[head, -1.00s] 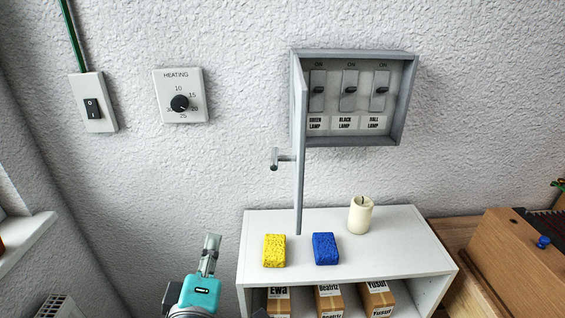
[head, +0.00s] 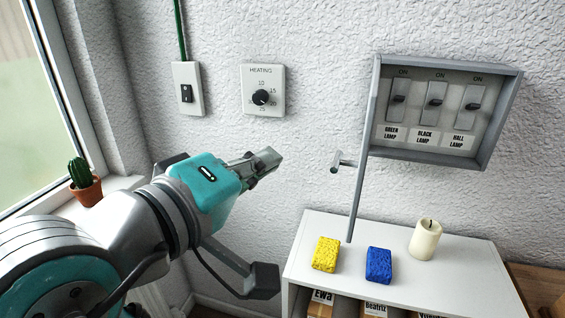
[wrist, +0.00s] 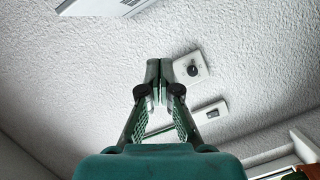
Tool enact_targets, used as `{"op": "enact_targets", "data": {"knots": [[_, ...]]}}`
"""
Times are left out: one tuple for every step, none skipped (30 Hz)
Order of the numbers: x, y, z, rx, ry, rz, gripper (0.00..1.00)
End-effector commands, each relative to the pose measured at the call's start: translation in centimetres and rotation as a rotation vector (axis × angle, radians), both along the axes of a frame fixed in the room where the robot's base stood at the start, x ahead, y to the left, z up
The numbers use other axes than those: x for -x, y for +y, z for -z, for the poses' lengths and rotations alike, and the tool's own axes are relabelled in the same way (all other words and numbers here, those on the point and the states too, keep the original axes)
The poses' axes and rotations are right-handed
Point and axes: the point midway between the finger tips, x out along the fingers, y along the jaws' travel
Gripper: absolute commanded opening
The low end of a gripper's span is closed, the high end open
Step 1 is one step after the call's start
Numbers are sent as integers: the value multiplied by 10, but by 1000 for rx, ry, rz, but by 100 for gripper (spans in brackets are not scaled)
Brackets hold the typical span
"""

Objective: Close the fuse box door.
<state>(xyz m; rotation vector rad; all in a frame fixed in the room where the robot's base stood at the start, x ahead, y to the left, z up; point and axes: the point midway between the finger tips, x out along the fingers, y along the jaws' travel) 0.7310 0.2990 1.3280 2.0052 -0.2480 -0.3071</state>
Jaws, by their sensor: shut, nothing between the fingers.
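The grey fuse box (head: 490,155) is on the wall at the upper right of the head view, with several switches showing inside. Its door (head: 362,165) stands open on the left side, seen nearly edge-on, with a small T-shaped handle (head: 340,163) pointing left. My gripper (head: 272,155) is to the left of the handle, apart from it, with its fingers shut and empty. In the wrist view the shut fingers (wrist: 158,70) point at the wall. A grey piece at the top edge there is cut off, and I cannot tell what it is.
A white shelf (head: 320,225) below holds a yellow sponge (head: 326,254), a blue sponge (head: 379,265) and a candle (head: 425,240). A heating dial (head: 263,90) and a wall switch (head: 187,89) are on the wall behind my gripper. A cactus (head: 84,181) stands by the window.

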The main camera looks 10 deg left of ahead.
Motion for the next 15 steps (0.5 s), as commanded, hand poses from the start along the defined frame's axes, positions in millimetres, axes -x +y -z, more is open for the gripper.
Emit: {"op": "enact_targets", "data": {"knots": [[-8,-4,1,1,1,5,0],[-13,-6,2,1,1,5,0],[-20,-8,3,2,1,5,0],[-26,-10,3,2,1,5,0],[-31,-12,4,2,1,5,0],[-38,-14,4,3,0,6,0],[-44,-16,5,3,0,5,0],[-49,-17,6,2,0,5,0],[-56,-20,7,1,0,4,0],[-61,-21,7,2,1,5,0],[-67,-23,8,2,1,4,0],[-73,-25,9,2,1,4,0],[-78,-27,9,2,1,4,0],[-82,-29,10,1,0,3,0],[-79,-35,14,1,-1,3,0]]}}
